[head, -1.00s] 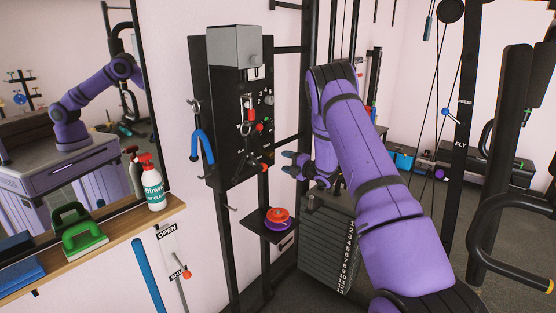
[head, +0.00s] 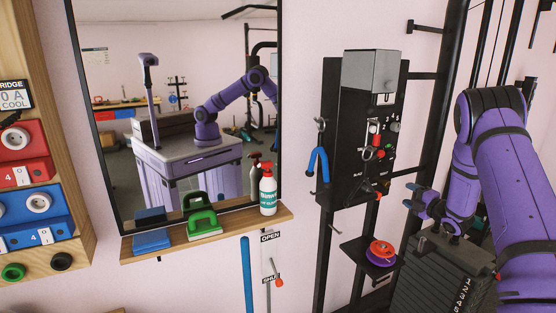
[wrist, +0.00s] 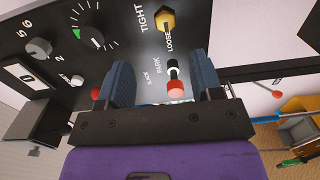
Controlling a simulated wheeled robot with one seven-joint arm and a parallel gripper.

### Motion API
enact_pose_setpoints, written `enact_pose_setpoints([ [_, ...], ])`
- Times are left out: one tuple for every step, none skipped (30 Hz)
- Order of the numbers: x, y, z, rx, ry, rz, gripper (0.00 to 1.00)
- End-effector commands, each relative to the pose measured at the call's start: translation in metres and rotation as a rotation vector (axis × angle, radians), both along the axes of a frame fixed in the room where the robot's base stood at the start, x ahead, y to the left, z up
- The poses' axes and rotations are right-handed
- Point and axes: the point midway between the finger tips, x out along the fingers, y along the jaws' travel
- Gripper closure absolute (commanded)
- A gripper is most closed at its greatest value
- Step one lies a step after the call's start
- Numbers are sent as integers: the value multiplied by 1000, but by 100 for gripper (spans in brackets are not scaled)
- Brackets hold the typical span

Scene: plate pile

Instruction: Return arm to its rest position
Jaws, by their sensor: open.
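My purple arm (head: 510,195) reaches up and bends down at the right of the head view. My gripper (head: 412,196) points left there, to the right of the black control panel (head: 345,165), with a gap between them. In the wrist view my gripper (wrist: 164,75) has its two dark blue fingers spread wide, holding nothing I can see. A red-tipped lever (wrist: 175,88) beside the word PARK shows between the fingers. Its distance from them is hard to judge.
A weight stack (head: 435,280) stands below my gripper. A small shelf with a red and purple disc (head: 381,252) is lower left of it. A rack post (head: 430,130) stands behind.

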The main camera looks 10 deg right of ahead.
Motion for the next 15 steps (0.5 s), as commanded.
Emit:
enact_pose_setpoints([
  [3,3,14,5,7,-16,40],
  [4,4,23,12,17,-31,40],
  [6,6,35,23,32,-56,40],
  [7,8,45,34,45,-74,40],
  [8,10,55,46,59,-95,40],
  [8,12,69,64,80,-124,40],
  [7,14,79,77,94,-146,40],
  [7,17,89,93,107,-167,40],
  [5,20,101,113,127,-195,40],
  [3,22,111,128,140,-217,40],
  [1,24,121,146,155,-238,40],
  [-2,28,133,170,172,-266,40],
  [-5,31,142,188,186,-285,40],
  [-8,34,150,208,200,-306,40],
  [-13,38,162,232,218,-332,40],
])
